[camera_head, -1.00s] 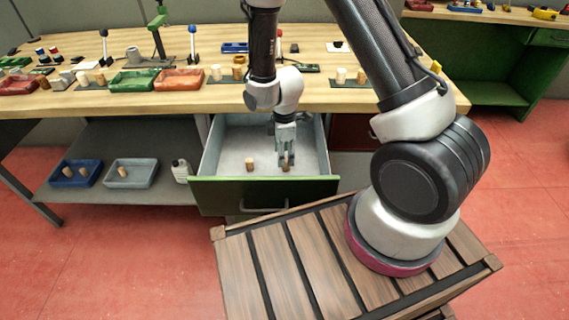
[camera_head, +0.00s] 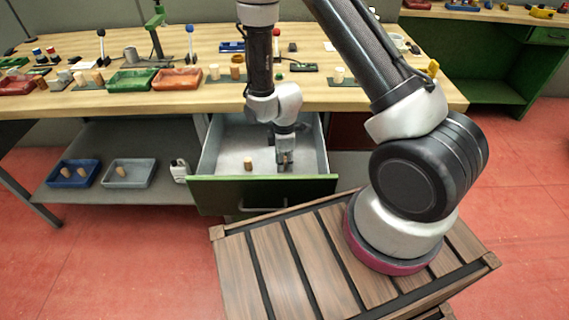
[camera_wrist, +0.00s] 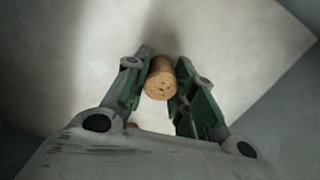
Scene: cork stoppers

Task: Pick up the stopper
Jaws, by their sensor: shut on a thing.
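A light brown cork stopper (camera_wrist: 160,80) sits between my gripper's two fingers in the wrist view, its round end facing the camera. My gripper (camera_wrist: 160,88) is shut on it. In the head view my gripper (camera_head: 285,164) is low inside the open drawer, near its front right, and the held stopper is hard to make out there. Another cork stopper (camera_head: 248,163) stands in the drawer to the left of my gripper. A small brown bit (camera_wrist: 132,125) shows behind the gripper body in the wrist view; I cannot tell what it is.
The drawer (camera_head: 225,150) has grey walls and a green front (camera_head: 262,192) close to my gripper. The workbench (camera_head: 330,95) lies above it, with trays and stoppers. A lower shelf (camera_head: 105,200) at left holds a blue tray (camera_head: 65,183) and a grey tray (camera_head: 145,181).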

